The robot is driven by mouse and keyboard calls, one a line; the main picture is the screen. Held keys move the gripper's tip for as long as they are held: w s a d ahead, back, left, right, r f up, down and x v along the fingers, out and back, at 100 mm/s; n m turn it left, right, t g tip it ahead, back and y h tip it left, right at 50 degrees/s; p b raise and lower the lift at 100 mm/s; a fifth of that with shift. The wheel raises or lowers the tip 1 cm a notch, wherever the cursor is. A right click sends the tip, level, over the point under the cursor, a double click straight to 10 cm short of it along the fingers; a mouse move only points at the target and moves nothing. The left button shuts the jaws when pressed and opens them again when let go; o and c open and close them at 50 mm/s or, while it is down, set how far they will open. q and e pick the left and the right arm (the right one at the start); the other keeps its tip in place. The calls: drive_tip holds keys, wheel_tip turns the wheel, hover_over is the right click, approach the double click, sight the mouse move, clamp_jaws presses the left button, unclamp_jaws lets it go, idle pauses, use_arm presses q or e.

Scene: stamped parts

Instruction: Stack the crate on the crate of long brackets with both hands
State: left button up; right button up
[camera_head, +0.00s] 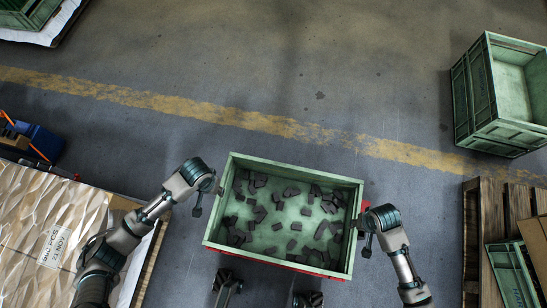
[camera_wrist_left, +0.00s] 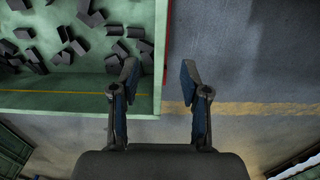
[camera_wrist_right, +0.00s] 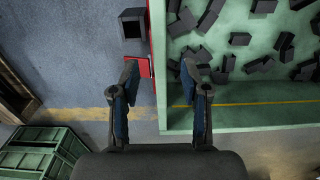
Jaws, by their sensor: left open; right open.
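A green crate (camera_head: 291,163) holding many small dark brackets (camera_head: 285,215) stands level in front of me at the middle of the head view. My left gripper (camera_head: 209,200) is open at its left wall; in the left wrist view the wall's rim (camera_wrist_left: 158,60) runs between the two fingers (camera_wrist_left: 158,88). My right gripper (camera_head: 361,235) is open at the right wall; in the right wrist view the rim (camera_wrist_right: 160,110) also lies between the fingers (camera_wrist_right: 159,88). I cannot tell whether the fingers touch the walls. No long brackets are recognisable in any crate.
Red parts (camera_head: 365,203) show under the crate. Another green crate (camera_head: 487,100) stands at the upper right. A wooden pallet (camera_head: 482,240) with a crate (camera_head: 512,275) is at lower right, a wrapped load (camera_head: 50,225) at left. Open floor with a yellow line (camera_head: 230,116) lies beyond.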

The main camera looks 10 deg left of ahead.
use_arm(q)
wheel_tip(320, 180, down, 10)
drive_tip(key=shift+r, duration=0.2)
use_arm(e)
wheel_tip(320, 180, down, 10)
drive_tip(key=shift+r, duration=0.2)
use_arm(q)
clamp_jaws()
use_arm(e)
clamp_jaws()
